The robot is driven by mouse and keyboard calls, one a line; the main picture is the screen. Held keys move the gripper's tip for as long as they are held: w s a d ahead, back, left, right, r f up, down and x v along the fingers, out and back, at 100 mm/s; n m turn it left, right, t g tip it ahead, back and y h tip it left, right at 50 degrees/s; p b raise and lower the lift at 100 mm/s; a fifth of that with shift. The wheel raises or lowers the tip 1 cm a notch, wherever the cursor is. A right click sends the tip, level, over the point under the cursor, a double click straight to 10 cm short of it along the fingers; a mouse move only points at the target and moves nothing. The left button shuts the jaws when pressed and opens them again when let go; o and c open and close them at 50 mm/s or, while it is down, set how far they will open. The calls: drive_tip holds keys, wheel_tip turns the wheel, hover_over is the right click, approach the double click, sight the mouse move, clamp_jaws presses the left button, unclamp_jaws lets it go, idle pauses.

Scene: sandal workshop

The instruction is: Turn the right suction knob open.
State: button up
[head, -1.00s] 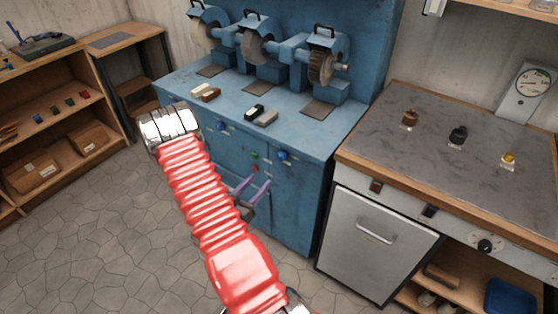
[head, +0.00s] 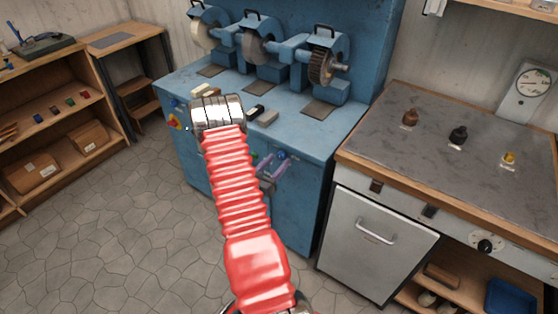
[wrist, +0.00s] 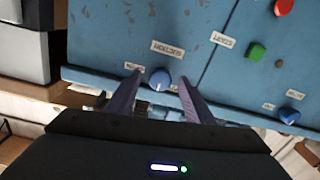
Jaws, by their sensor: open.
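The right suction knob (wrist: 160,78) is a round blue knob with a light pointer mark, on the blue cabinet front below an upside-down SUCTION label (wrist: 167,49) in the wrist view. In the head view it shows as a small blue spot (head: 282,155) beside the purple fingers. My gripper (wrist: 160,80) is open, with one finger tip on each side of the knob in the wrist view; I see no contact, and depth is hard to judge. My gripper (head: 272,162) is partly hidden by my red arm in the head view. A second blue knob (wrist: 289,116) lies farther right in the wrist view.
A green button (wrist: 257,52) and a red button (wrist: 284,7) sit on the same panel. Grinding wheels (head: 322,67) stand on the cabinet top. A grey-topped bench (head: 440,180) adjoins at right. The floor at left is clear.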

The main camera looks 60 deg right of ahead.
drive_tip(key=shift+s+d, duration=0.1)
drive_tip(key=shift+d, duration=0.6)
drive_tip(key=shift+c, duration=0.3)
